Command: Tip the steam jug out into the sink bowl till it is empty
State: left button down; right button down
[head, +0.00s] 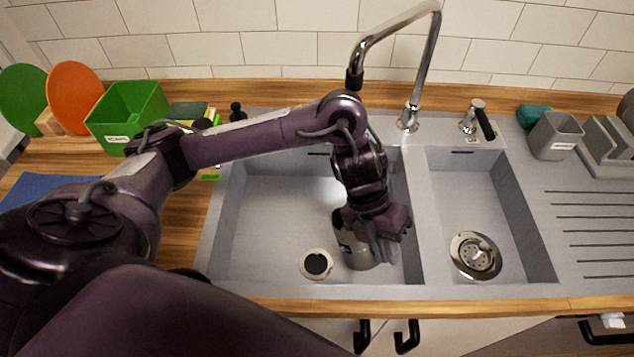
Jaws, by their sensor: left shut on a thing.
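The steam jug (354,252) is a grey metal vessel with a small dark and green mark on its side. My left gripper (385,245) is shut on it over the right part of the large sink bowl (270,215), near the divider. The gripper and wrist hide much of the jug, so its mouth, its contents and its exact tilt cannot be told. The bowl has a round drain with a dark centre (316,264) just left of the jug. My right gripper is not in view.
A chrome tap (409,117) arches behind the bowls, close to my arm. A smaller bowl with a steel strainer (475,256) lies right of the divider. A green bin (127,112) stands back left; a grey cup (555,135) stands back right.

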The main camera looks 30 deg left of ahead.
pick_arm(q)
jog(key=shift+w+a+r+g+h+b, duration=0.15)
jog(key=shift+a+r+h+b, duration=0.1)
jog(key=shift+a+r+h, duration=0.4)
jog(key=shift+w+a+r+g+h+b, duration=0.2)
jog(key=shift+a+r+h, duration=0.25)
jog(key=shift+r, duration=0.3)
jog(key=shift+w+a+r+g+h, duration=0.15)
jog(key=shift+a+r+h, duration=0.2)
jog(key=shift+r+h, duration=0.2)
jog(key=shift+s+a+r+g+h, duration=0.1)
jog(key=shift+a+r+h, duration=0.2)
jog(key=shift+r+h, duration=0.25)
jog(key=shift+w+a+r+p, duration=0.1)
jog(key=shift+a+r+p, duration=0.05)
jog(key=shift+r+p, duration=0.2)
jog(key=shift+w+a+r+h, duration=0.15)
jog(key=shift+a+r+h, duration=0.45)
jog(key=shift+r+h, duration=0.3)
jog(key=shift+a+g+h, duration=0.15)
jog(key=shift+g+h, duration=0.15)
jog(key=shift+w+a+r+p, duration=0.1)
jog(key=shift+a+r+p, duration=0.15)
jog(key=shift+p, duration=0.05)
jog(key=shift+a+r+h, duration=0.25)
jog(key=shift+r+h, duration=0.05)
jog(key=shift+h, duration=0.3)
